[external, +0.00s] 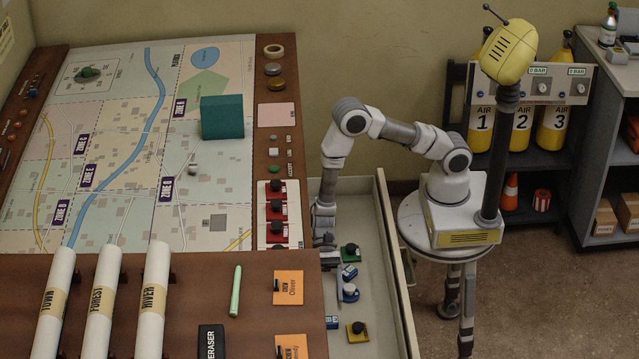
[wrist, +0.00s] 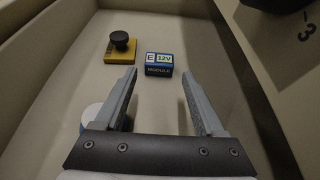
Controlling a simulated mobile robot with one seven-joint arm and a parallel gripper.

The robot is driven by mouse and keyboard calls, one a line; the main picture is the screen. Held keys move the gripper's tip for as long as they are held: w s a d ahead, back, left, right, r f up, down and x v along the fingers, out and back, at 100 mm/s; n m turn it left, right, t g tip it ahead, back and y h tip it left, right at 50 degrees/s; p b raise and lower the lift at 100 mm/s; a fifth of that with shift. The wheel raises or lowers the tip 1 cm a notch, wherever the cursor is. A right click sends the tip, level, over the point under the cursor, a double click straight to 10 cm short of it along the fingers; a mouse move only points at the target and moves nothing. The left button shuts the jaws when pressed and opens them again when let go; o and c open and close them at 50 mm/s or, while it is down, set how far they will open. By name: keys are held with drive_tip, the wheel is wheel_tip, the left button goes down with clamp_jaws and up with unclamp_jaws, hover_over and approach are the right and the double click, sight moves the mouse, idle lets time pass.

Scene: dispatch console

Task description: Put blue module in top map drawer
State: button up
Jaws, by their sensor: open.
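The blue module (wrist: 158,65), a small block labelled "E 12V MODULE", lies on the floor of an open pale drawer (external: 384,215) at the right of the map table. In the external view the blue module (external: 332,322) shows near the drawer's near end. My gripper (wrist: 158,82) is open and empty, low inside the drawer; in the wrist view the module is ahead of the fingertips, between their lines and apart from them. In the external view my gripper (external: 333,262) is partly hidden by its own wrist. I cannot tell whether this is the top drawer.
In the drawer are a yellow block with a black knob (wrist: 118,50), a blue-and-white round item (external: 350,292) close beside my gripper, a green block with a black knob (external: 351,252) and another small blue item (external: 350,271). The map table (external: 190,262) edges the drawer at left.

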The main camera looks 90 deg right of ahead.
drive_tip(key=v, duration=0.4)
drive_tip(key=shift+d, duration=0.1)
idle(0.4)
